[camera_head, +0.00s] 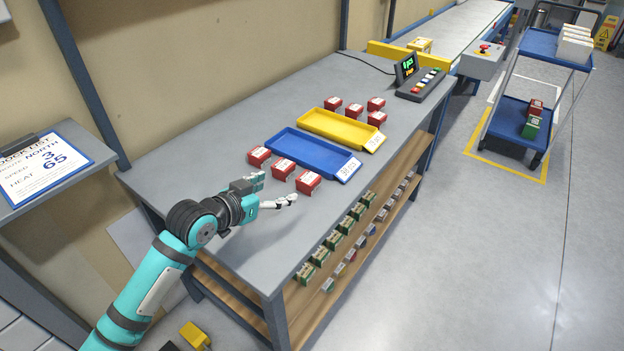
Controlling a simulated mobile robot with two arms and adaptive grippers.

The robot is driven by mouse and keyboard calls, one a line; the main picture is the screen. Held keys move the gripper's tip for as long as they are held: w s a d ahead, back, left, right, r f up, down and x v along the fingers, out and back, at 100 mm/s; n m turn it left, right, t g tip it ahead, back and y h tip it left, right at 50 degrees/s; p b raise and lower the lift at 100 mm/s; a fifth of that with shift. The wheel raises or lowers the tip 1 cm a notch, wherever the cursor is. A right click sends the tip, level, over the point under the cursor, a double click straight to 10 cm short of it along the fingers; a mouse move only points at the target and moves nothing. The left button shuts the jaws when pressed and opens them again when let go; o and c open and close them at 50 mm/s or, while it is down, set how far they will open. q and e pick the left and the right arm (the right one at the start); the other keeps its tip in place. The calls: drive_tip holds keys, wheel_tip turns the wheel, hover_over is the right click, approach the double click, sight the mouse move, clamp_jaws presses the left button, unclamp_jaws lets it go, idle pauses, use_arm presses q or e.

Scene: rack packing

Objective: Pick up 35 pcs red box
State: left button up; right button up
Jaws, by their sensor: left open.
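Three red boxes with white labels stand on the grey table in front of the blue tray: a left one (259,156), a middle one (283,168) and a right one (308,182). Several more red boxes (354,110) stand around the yellow tray farther back. The labels are too small to read, so I cannot tell which box says 35 pcs. My left gripper (277,187) is open and empty above the table's near part, on the near side of the front red boxes and apart from them. My right gripper is not in view.
A blue tray (295,146) and a yellow tray (322,125) lie on the table (190,165). A button panel (421,85) with a display stands at the far end. Small green boxes (332,240) line the lower shelf. A blue cart (512,112) holds red, green and white boxes.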

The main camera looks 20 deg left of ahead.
use_arm(q)
approach(308, 177)
drive_tip(key=shift+w+d+f, duration=0.1)
drive_tip(key=shift+w+d, duration=0.15)
drive_tip(key=shift+w, duration=0.25)
drive_tip(key=x, duration=0.2)
drive_tip(key=shift+w+d+f, duration=0.15)
drive_tip(key=shift+w, duration=0.2)
drive_tip(key=shift+x, duration=0.8)
drive_tip(key=x, duration=0.4)
drive_tip(key=shift+w+f, duration=0.2)
drive_tip(key=shift+f, duration=0.1)
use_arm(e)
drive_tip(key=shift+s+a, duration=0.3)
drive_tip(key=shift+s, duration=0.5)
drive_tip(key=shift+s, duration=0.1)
use_arm(q)
drive_tip(key=shift+c, duration=0.9)
drive_tip(key=c, duration=1.1)
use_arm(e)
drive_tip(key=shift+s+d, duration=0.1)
use_arm(q)
drive_tip(key=shift+r, duration=0.1)
drive_tip(key=shift+c, duration=0.2)
